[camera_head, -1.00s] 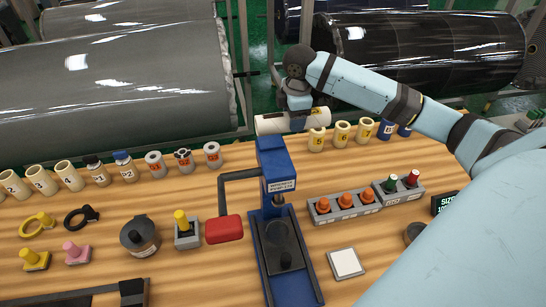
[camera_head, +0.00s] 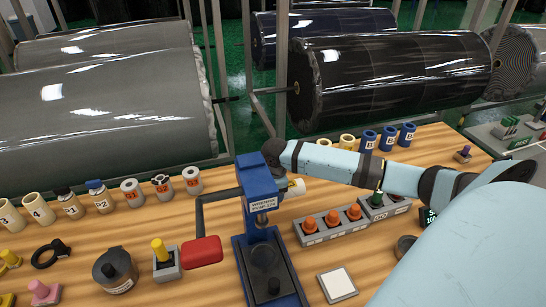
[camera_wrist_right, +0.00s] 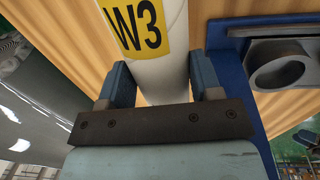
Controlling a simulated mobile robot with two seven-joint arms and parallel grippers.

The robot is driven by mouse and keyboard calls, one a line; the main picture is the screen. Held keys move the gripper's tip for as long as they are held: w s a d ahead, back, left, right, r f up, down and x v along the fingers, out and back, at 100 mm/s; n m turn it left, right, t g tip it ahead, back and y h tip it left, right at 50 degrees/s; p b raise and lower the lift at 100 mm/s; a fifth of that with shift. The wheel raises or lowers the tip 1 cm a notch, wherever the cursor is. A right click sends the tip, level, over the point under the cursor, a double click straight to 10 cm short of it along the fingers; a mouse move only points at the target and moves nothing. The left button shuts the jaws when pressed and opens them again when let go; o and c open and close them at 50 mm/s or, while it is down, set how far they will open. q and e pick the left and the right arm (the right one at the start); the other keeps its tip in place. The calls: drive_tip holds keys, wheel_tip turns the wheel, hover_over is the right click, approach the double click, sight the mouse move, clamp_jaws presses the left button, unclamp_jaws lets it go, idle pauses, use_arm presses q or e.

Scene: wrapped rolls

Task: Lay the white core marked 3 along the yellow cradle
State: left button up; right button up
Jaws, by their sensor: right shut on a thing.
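The white core (camera_wrist_right: 165,78) carries a yellow label reading W3 in the right wrist view. My right gripper (camera_wrist_right: 162,88) is shut on it, one finger on each side. In the head view the end of my right arm is beside the top of the blue press, which hides the gripper. Only one end of the white core (camera_head: 297,187) shows there, just right of the press and above the bench. I cannot make out the yellow cradle in either view. My left gripper is not in view.
The blue press (camera_head: 259,190) with its red handle (camera_head: 202,252) stands very close to the held core. A grey block with orange knobs (camera_head: 331,225) is to its right. Cream, grey and blue cores line the back edge. A white pad (camera_head: 337,284) lies in front.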

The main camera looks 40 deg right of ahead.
drive_tip(key=shift+f, duration=3.4)
drive_tip(key=shift+f, duration=0.1)
drive_tip(key=o, duration=1)
drive_tip(key=r, duration=0.4)
drive_tip(key=s+r, duration=0.1)
drive_tip(key=r, duration=0.7)
drive_tip(key=shift+s+a+r, duration=0.1)
drive_tip(key=shift+s+a, duration=0.05)
drive_tip(key=shift+a, duration=0.2)
drive_tip(key=shift+o, duration=0.3)
